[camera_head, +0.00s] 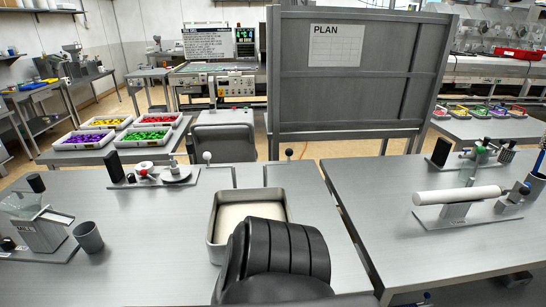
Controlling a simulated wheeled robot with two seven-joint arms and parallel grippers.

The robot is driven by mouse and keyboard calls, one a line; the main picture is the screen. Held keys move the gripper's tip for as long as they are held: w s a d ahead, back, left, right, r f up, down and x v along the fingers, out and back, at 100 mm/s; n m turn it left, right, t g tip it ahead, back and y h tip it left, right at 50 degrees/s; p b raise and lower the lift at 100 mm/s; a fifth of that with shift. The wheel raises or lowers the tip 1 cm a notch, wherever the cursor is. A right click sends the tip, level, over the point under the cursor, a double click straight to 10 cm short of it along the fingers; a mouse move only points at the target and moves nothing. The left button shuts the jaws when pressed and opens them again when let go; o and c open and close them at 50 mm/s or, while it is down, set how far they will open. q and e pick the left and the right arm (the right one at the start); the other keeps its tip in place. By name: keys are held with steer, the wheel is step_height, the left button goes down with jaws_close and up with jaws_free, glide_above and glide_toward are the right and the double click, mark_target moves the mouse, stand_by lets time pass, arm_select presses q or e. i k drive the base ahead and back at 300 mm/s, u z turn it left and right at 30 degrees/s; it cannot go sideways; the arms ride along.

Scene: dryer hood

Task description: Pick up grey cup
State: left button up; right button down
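The grey cup (88,237) stands upright at the left of the near metal table (140,275), just right of the device marked MILL (42,232). It appears empty, though its inside is mostly dark. Nothing touches it that I can make out. Neither my left nor my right gripper shows in the head view.
A metal tray with pale contents (214,232) sits mid-table, partly hidden by a black ribbed shape. A second table (400,250) holds a white roller (457,195). The table between cup and tray is clear.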

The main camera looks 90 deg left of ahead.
mark_target(87, 234)
steer(key=i, duration=0.85)
steer(key=u, duration=3.6)
